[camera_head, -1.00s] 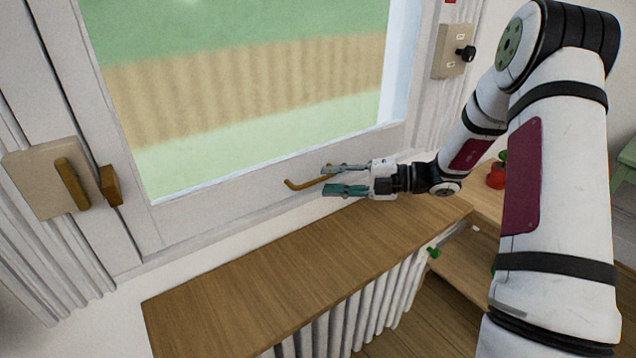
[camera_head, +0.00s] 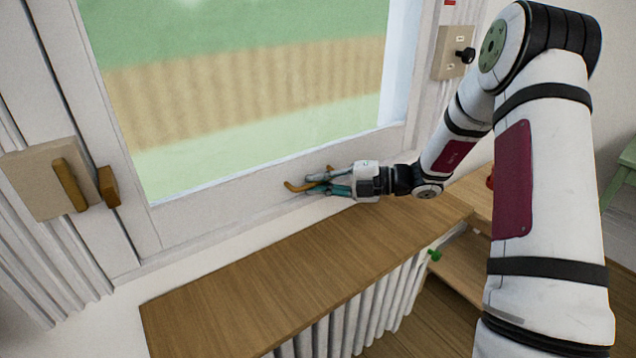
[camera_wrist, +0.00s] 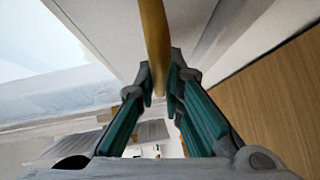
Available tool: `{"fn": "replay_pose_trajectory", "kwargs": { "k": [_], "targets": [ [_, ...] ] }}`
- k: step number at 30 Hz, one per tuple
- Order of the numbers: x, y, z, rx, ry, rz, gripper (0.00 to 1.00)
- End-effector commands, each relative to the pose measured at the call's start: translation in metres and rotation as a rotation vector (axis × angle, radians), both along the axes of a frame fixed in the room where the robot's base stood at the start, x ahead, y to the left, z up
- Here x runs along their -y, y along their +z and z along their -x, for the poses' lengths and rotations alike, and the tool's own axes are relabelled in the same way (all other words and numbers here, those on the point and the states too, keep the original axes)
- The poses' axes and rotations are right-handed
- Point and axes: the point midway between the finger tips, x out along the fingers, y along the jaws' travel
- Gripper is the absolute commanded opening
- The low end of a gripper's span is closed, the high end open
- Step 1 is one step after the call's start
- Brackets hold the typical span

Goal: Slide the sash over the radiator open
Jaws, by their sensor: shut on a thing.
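The window sash (camera_head: 225,199) has a white frame around a large pane and stands over the wooden radiator shelf. A brass bar handle (camera_head: 299,187) sits on its bottom rail. My gripper (camera_head: 318,184) is at this handle, with its teal fingers closed together around the bar. In the wrist view the brass handle (camera_wrist: 153,35) runs down between the two fingertips (camera_wrist: 160,88), which pinch it. The part of the handle between and behind the fingers is hidden.
The wooden shelf (camera_head: 290,260) lies below the sash, over the white radiator (camera_head: 345,318) with a green valve (camera_head: 434,254). A beige plate with a brass latch (camera_head: 70,184) is at the left. A switch plate with a black knob (camera_head: 453,52) is at the right.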

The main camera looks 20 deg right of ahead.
Motion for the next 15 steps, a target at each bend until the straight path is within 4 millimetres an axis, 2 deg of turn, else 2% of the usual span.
{"fn": "replay_pose_trajectory", "kwargs": {
  "k": [8,15],
  "targets": [
    [0.0,0.012,0.001,0.0,0.0,-0.002,0.0],
    [0.0,0.049,0.002,0.002,-0.001,-0.004,0.0]
  ]
}}
